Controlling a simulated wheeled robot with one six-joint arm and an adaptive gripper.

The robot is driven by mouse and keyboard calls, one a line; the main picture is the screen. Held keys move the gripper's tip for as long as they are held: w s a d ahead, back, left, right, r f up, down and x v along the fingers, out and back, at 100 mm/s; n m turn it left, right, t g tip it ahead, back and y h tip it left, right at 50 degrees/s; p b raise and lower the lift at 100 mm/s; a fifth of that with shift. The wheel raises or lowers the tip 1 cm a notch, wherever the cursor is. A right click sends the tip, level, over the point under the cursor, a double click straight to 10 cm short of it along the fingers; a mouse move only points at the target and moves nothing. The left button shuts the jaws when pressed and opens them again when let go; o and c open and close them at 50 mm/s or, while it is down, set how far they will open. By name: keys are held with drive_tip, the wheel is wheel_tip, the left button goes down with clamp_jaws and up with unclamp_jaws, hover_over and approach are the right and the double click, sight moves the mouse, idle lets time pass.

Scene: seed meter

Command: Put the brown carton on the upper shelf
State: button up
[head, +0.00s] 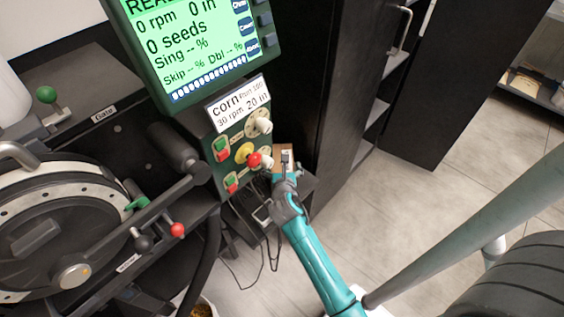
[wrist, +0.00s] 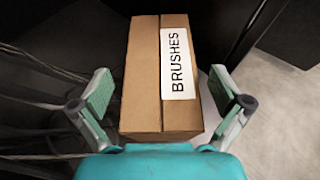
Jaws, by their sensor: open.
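The brown carton (wrist: 143,75) fills the middle of the wrist view, with a white label reading BRUSHES on its top. My gripper (wrist: 165,95) is open, with one finger on each side of the carton's near end; gaps show between the pads and the carton. In the head view a small part of the carton (head: 279,157) shows beyond my gripper (head: 286,170), beside the control panel, and my wrist hides the rest. A tall dark cabinet with an open door shows shelves (head: 378,113) at the top centre; I cannot tell which is the upper shelf.
The control panel (head: 222,140) with knobs and a screen (head: 200,45) stands close left of my arm. Cables (head: 262,262) hang below it. The seed meter (head: 60,225) is at the left. Clear floor (head: 440,215) lies right of my arm.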

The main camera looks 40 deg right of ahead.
drive_tip(key=v, duration=0.8)
